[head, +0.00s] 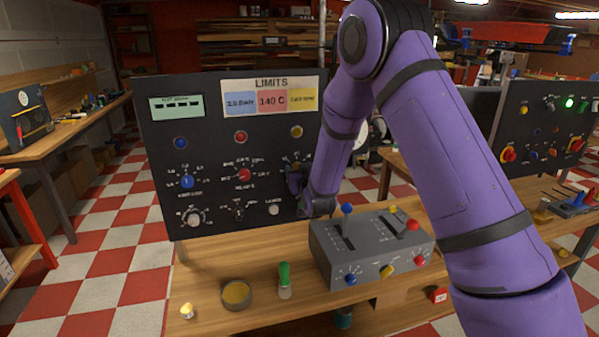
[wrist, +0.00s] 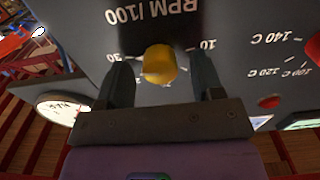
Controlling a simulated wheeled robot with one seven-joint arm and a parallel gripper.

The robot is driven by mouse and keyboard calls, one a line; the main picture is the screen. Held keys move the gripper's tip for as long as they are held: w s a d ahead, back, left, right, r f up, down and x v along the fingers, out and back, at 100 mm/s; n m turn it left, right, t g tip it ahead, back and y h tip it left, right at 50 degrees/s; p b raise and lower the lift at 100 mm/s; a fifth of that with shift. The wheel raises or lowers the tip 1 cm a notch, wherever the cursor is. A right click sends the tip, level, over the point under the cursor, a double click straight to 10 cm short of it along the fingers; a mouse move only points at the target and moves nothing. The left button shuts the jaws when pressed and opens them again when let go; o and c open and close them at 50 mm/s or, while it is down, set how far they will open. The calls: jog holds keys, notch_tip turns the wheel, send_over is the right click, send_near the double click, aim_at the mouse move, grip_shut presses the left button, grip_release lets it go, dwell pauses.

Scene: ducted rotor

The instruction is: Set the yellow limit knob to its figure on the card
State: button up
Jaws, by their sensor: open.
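The yellow limit knob (wrist: 159,64) shows in the wrist view, below the upside-down label "RPM /100", with "10" and "30" marks at its sides. My gripper (wrist: 163,75) is open, one finger on each side of the knob, with visible gaps; I cannot tell how deep the fingers reach. In the head view my gripper (head: 298,182) is at the panel's right side and mostly hides the knob there. The LIMITS card (head: 270,82) is at the panel's top right. Its yellow field (head: 302,99) carries a figure too small to read; the red field reads 140 C.
A grey lever box (head: 325,245) stands just below my arm. A green-handled item (head: 284,280) and a round dish (head: 236,294) are on the bench.

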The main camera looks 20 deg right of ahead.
jog(key=c, duration=0.9)
jog(key=shift+n, duration=0.3)
jog(key=n, duration=1.9)
jog(key=shift+f, duration=0.1)
jog(key=o, duration=0.9)
